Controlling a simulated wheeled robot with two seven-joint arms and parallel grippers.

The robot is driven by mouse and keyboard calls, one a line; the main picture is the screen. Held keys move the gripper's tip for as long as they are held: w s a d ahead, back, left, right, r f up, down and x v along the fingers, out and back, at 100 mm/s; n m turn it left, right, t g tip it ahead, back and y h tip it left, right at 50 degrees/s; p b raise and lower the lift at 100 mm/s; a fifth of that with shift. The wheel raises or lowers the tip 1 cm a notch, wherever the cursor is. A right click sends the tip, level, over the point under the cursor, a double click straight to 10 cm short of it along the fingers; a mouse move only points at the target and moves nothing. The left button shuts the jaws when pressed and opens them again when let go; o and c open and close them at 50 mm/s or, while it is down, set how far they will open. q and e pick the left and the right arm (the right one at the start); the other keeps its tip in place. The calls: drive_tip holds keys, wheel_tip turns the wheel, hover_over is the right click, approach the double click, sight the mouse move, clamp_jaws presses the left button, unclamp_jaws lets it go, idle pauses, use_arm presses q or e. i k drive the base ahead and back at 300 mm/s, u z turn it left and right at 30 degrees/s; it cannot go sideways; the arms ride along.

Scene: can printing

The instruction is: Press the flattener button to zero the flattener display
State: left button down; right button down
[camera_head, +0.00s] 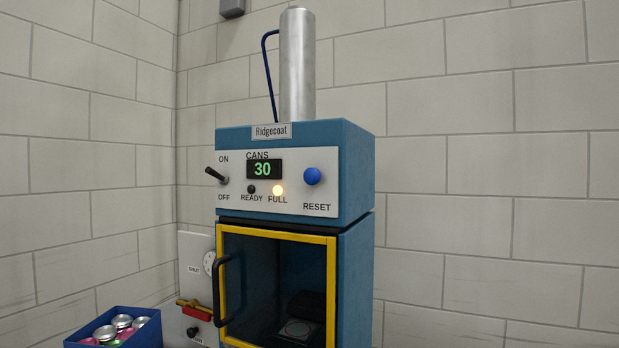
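The blue flattener machine (358,181) stands in the middle of the head view, labelled Ridgecoat. Its display (264,169) reads 30 in green under the word CANS. A round blue button (312,176) sits to the right of the display, above the word RESET. The FULL lamp (278,190) glows yellow, and the READY lamp (251,189) is dark. A black ON/OFF lever (215,174) is at the panel's left and points up and to the left. Neither of my grippers is in view.
Below the panel is a shut glass door with a yellow frame (331,290) and a black handle (221,290). A blue bin (150,333) with several cans is at the lower left. A grey wall plate (194,250) carries a dial and a brass-coloured valve.

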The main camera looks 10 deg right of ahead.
sight(312, 176)
drive_tip(key=u, duration=2.6)
drive_tip(key=i, duration=1.55)
drive_tip(key=z, duration=3)
